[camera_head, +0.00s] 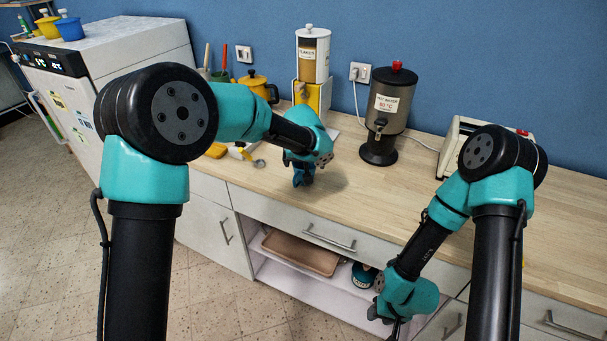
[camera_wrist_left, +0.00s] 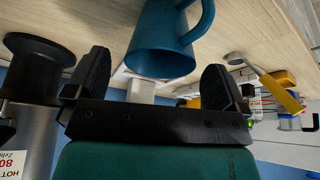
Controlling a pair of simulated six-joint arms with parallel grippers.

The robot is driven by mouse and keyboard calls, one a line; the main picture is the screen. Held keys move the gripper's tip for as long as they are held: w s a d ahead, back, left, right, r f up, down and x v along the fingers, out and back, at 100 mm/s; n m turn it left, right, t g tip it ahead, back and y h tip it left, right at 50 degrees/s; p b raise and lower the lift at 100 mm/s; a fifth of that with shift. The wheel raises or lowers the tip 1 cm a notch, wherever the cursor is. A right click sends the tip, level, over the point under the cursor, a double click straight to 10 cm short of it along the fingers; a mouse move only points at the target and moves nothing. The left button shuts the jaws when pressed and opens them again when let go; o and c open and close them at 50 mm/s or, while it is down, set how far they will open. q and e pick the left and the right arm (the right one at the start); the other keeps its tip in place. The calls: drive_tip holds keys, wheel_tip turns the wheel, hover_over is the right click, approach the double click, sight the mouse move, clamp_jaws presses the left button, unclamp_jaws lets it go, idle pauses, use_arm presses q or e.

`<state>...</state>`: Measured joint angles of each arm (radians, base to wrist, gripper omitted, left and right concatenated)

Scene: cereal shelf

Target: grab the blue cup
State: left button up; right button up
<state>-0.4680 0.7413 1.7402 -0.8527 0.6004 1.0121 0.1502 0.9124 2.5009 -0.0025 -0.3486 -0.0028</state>
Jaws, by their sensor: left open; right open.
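The blue cup (camera_wrist_left: 165,40) shows large in the left wrist view, its open mouth facing the camera and its handle (camera_wrist_left: 203,20) to the upper right. My left gripper (camera_wrist_left: 157,72) is open, with one finger on either side of the cup in that view. I cannot tell whether either finger touches it. In the head view the cup (camera_head: 302,175) is a small blue shape on the counter, partly hidden by the left gripper (camera_head: 308,160). My right gripper (camera_head: 385,316) is open and empty, low in front of the cabinet; its fingers are poorly visible.
A hot water dispenser (camera_head: 387,118) stands right of the cup on the wooden counter (camera_head: 400,196). A cereal dispenser (camera_head: 313,70) and a yellow pot (camera_head: 257,85) are behind. A toaster (camera_head: 461,132) is farther right. An open shelf below holds a brown tray (camera_head: 300,253).

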sight(298, 167)
use_arm(q)
drive_tip(key=shift+x, duration=2.65)
drive_tip(key=shift+a, duration=0.15)
drive_tip(key=shift+r, duration=0.1)
drive_tip(key=c, duration=0.9)
